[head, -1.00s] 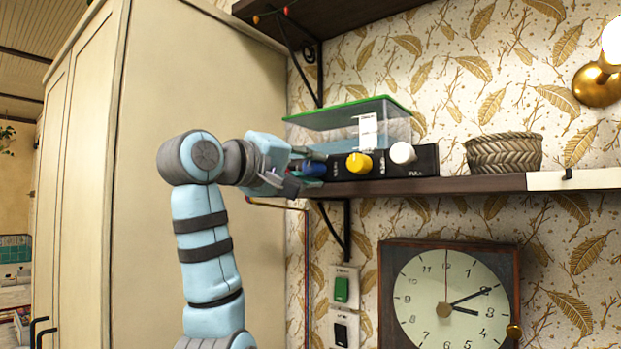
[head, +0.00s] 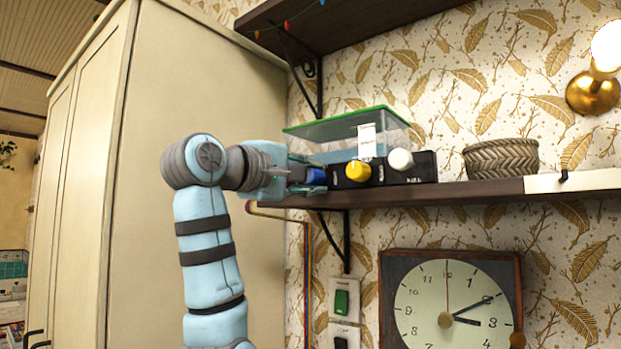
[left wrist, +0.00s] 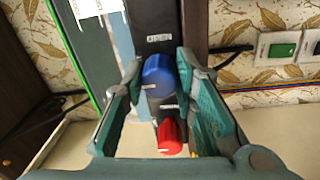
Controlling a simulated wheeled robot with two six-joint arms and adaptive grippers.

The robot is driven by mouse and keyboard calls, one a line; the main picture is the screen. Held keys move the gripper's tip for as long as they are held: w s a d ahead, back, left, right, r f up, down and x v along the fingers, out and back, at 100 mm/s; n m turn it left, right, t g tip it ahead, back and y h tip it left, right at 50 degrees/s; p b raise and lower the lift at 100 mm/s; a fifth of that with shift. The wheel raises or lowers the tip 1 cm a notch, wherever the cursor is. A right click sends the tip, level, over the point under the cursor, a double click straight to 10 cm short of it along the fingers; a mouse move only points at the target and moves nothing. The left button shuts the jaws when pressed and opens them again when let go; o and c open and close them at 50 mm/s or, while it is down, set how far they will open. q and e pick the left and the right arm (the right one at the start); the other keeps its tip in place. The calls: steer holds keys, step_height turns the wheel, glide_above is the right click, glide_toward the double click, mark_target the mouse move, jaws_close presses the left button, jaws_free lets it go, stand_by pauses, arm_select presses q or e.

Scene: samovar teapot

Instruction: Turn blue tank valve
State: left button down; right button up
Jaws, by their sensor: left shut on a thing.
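The blue valve knob (head: 316,174) is at the left end of a black panel (head: 420,165) on the shelf, partly hidden by my gripper in the head view. In the left wrist view the blue knob (left wrist: 158,76) lies between the two fingers, below a white "OPEN" label. My left gripper (head: 308,177) is shut on the blue knob; its fingers also show in the left wrist view (left wrist: 159,68). The clear tank (head: 335,133) with a green lid stands behind the panel. My right gripper is not in view.
A yellow knob (head: 358,171) and a white knob (head: 400,160) are right of the blue one. The wrist view shows a red knob (left wrist: 170,137) close by, between the fingers. A basket (head: 500,156) sits on the shelf (head: 450,192). A tall cabinet (head: 200,80) stands left.

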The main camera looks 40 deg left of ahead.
arm_select(q)
steer(key=shift+f, duration=0.15)
steer(key=c, duration=1.3)
jaws_free()
steer(key=shift+s, duration=0.1)
steer(key=shift+s, duration=0.1)
steer(key=s, duration=0.7)
steer(key=shift+s, duration=0.2)
steer(key=shift+w+f, duration=0.15)
